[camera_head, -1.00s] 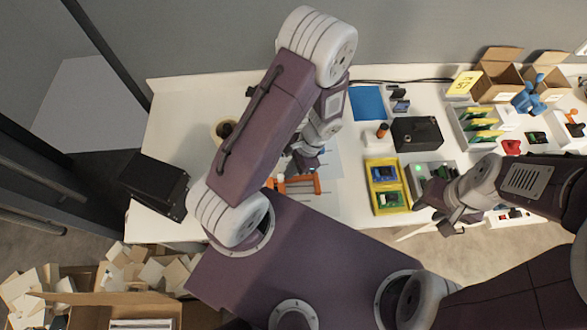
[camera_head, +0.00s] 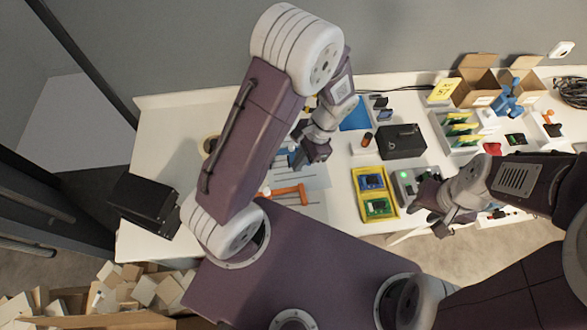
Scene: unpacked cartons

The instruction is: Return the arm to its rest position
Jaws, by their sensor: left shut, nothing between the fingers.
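My left arm bends in over the left part of the white table (camera_head: 165,165). Its gripper (camera_head: 304,157) is small in the view, shut and empty, above the table behind an orange-handled tool (camera_head: 288,191). The arm's own links cover part of the table behind it. My right gripper (camera_head: 440,218) hangs at the table's front edge on the right, by a grey device with a green light (camera_head: 405,177). Its fingertips are too dark and small to show whether they are open.
A yellow tray (camera_head: 362,209) with boards lies between the grippers. A black box (camera_head: 403,142), parts bins (camera_head: 440,128) and open cartons (camera_head: 477,80) stand to the right. A black case (camera_head: 146,203) sits at the left corner. Cardboard scraps (camera_head: 140,285) fill the floor at lower left.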

